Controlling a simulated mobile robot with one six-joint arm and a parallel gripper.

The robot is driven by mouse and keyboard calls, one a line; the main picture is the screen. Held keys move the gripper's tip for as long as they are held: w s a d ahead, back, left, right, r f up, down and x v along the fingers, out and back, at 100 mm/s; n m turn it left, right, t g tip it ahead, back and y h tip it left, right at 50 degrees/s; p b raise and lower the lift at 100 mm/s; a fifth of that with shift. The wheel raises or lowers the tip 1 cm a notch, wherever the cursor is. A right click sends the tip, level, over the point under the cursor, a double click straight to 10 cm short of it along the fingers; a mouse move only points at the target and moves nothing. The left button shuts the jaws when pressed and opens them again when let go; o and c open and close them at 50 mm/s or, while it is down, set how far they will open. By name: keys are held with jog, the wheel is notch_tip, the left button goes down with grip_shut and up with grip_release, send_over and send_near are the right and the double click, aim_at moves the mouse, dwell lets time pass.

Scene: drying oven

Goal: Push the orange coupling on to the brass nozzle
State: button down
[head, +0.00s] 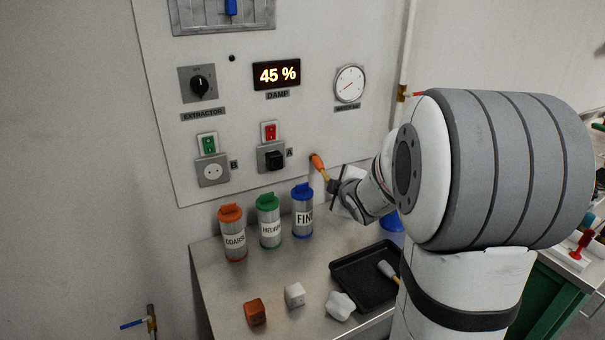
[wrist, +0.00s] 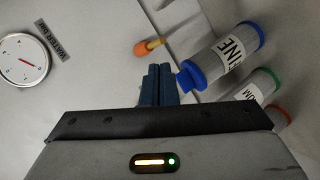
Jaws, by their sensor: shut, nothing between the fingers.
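An orange coupling (head: 316,161) shows near the lower edge of the wall panel, just above and left of my gripper (head: 333,187) in the head view. In the wrist view the orange coupling (wrist: 141,50) is a rounded piece just beyond my fingertips (wrist: 160,68). A short yellowish piece (wrist: 156,43) adjoins it, perhaps the brass nozzle; I cannot tell how far the coupling sits over it. My gripper's dark blue fingers are shut together with nothing between them. They look apart from the coupling, though the gap is hard to judge.
A blue-lidded FINE canister (head: 302,211) stands close beside my gripper, with green-lidded (head: 269,222) and orange-lidded (head: 232,234) canisters further left. A black tray (head: 345,273) and several small lumps lie on the bench. A black plug (head: 273,159) sits on the panel.

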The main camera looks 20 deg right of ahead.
aim_at(322, 169)
jog(key=w+f+n+t+y+p, duration=0.1)
jog(key=w+n, duration=0.2)
jog(key=w+d+f+n+t+y, duration=0.1)
jog(key=w+n+t+y, duration=0.1)
jog(key=w+n, duration=0.1)
jog(key=w+f+n+t+y+p, duration=0.1)
jog(key=w+n, duration=0.2)
jog(key=w, duration=0.1)
jog(key=shift+w+d+f+y+p, duration=0.15)
jog(key=shift+w+d+y+p, duration=0.15)
jog(key=shift+w+d+y, duration=0.1)
jog(key=shift+w+a+f, duration=0.1)
jog(key=shift+w+f, duration=0.05)
jog(key=shift+w, duration=0.25)
jog(key=shift+w+a+b, duration=0.1)
jog(key=shift+w+b, duration=0.4)
jog(key=shift+w, duration=0.05)
